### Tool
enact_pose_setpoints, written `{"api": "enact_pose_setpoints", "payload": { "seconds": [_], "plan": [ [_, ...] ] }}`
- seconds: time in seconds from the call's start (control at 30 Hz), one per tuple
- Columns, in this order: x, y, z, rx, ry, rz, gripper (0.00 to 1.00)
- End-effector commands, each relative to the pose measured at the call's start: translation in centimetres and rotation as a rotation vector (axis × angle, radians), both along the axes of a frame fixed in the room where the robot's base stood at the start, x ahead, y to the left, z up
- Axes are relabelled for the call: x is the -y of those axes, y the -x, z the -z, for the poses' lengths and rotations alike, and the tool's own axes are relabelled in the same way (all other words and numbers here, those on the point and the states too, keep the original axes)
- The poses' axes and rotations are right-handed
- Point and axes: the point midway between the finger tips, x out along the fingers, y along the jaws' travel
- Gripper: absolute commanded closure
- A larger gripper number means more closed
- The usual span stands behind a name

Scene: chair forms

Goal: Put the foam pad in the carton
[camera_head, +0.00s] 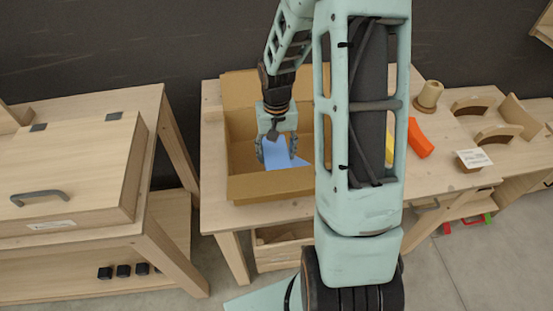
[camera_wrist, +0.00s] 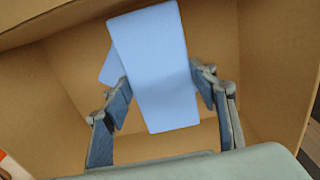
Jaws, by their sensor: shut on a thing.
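A light blue foam pad (camera_head: 275,150) is held between the two fingers of my gripper (camera_head: 278,153). In the wrist view the pad (camera_wrist: 155,65) stands between the fingers, with its broad face toward the camera. The cardboard carton (camera_head: 270,187) stands open on the workbench, and my gripper reaches down inside its walls. A second blue piece (camera_wrist: 111,70) shows behind the held pad in the wrist view, mostly hidden by it. I cannot tell whether the held pad touches the carton floor (camera_wrist: 85,65).
My own arm hides the bench right of the carton. Beyond it on the workbench (camera_head: 440,180) are an orange block (camera_head: 419,138), part of a yellow piece (camera_head: 389,148), a beige spool (camera_head: 428,97), curved wooden forms (camera_head: 473,104) and a card (camera_head: 473,158). A lidded wooden box (camera_head: 75,165) stands left.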

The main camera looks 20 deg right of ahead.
Motion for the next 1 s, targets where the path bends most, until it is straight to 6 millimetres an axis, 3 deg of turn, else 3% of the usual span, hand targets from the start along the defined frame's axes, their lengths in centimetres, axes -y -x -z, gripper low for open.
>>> {"api": "enact_pose_setpoints", "payload": {
  "seconds": [0.23,0.83,0.87,1.0],
  "plan": [
    [0.0,0.1,3.2,-0.004,-0.001,-0.001,0.63],
    [0.0,0.0,4.5,-0.001,0.001,-0.001,0.63],
    [0.0,0.0,4.5,-0.001,0.001,-0.001,0.45],
    [0.0,0.0,4.3,-0.001,0.000,-0.001,0.30]
  ]
}}
